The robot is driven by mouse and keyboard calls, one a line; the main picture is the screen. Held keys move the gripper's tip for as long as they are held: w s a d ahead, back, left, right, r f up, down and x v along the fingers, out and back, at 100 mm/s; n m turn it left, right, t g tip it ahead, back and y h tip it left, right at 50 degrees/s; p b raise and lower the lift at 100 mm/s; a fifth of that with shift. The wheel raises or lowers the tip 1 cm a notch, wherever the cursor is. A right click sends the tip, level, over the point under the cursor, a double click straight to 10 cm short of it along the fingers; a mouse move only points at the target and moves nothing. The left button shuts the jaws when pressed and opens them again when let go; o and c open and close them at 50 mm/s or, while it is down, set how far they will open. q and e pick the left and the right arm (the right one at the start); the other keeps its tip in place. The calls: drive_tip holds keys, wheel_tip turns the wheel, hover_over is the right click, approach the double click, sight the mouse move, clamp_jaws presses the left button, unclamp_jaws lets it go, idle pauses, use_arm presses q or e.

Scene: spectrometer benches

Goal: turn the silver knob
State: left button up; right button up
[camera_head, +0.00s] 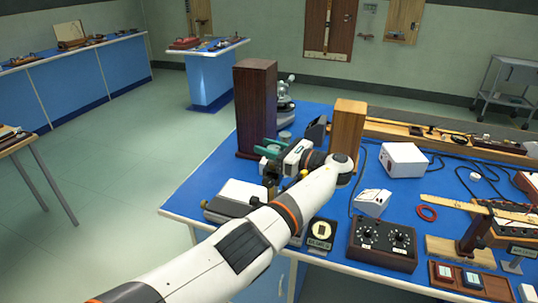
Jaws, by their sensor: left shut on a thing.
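My left arm reaches in from the bottom left, and its wrist bends back to the left over the blue bench. My left gripper (270,172) is shut at a small instrument with a green part (268,149), beside the dark wooden block. What the jaws hold looks to be the silver knob, but the dark jaws hide it almost wholly, so its turn cannot be seen. My right gripper is not in view.
A tall dark wooden block (256,108) and a lighter wooden block (347,128) stand close to the wrist. A white box (404,159), a black two-dial box (382,243), a red ring (426,212) and cables crowd the right. The floor (120,190) at left is clear.

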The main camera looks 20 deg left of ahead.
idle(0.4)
use_arm(q)
drive_tip(key=o, duration=1)
drive_tip(key=shift+a, duration=0.1)
drive_tip(key=shift+b+v, duration=6)
drive_tip(key=shift+b, duration=0.7)
